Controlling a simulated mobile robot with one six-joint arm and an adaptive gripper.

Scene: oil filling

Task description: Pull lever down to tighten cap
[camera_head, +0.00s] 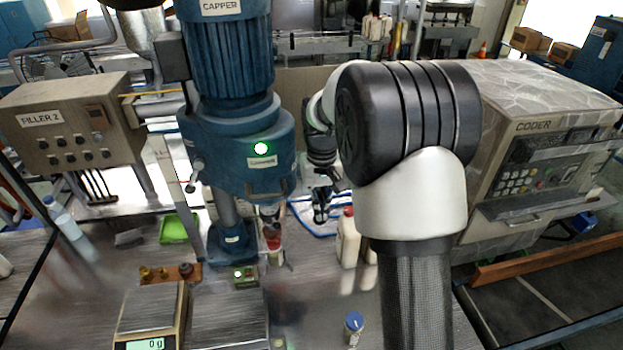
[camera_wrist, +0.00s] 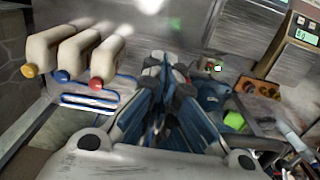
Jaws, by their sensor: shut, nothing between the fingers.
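The blue capper (camera_head: 235,130) stands upright left of centre in the head view, with a green light on its front. A thin lever with a knob (camera_head: 192,178) seems to stick out at its lower left side; I cannot tell its full shape. A red part (camera_head: 272,236) sits below the capper head, above a small pale item (camera_head: 276,257); whether this is a capped bottle is unclear. My gripper (camera_head: 321,212) is right of the capper head, apart from the lever. In the wrist view my gripper (camera_wrist: 166,68) has its fingers together and empty.
Pale bottles with yellow, blue and red caps (camera_wrist: 82,52) stand in a row in the wrist view. A scale (camera_head: 150,315) reads 0 g. A blue-capped jar (camera_head: 354,328) stands near the front. The coder (camera_head: 540,130) fills the right; a green tray (camera_head: 178,228) lies left.

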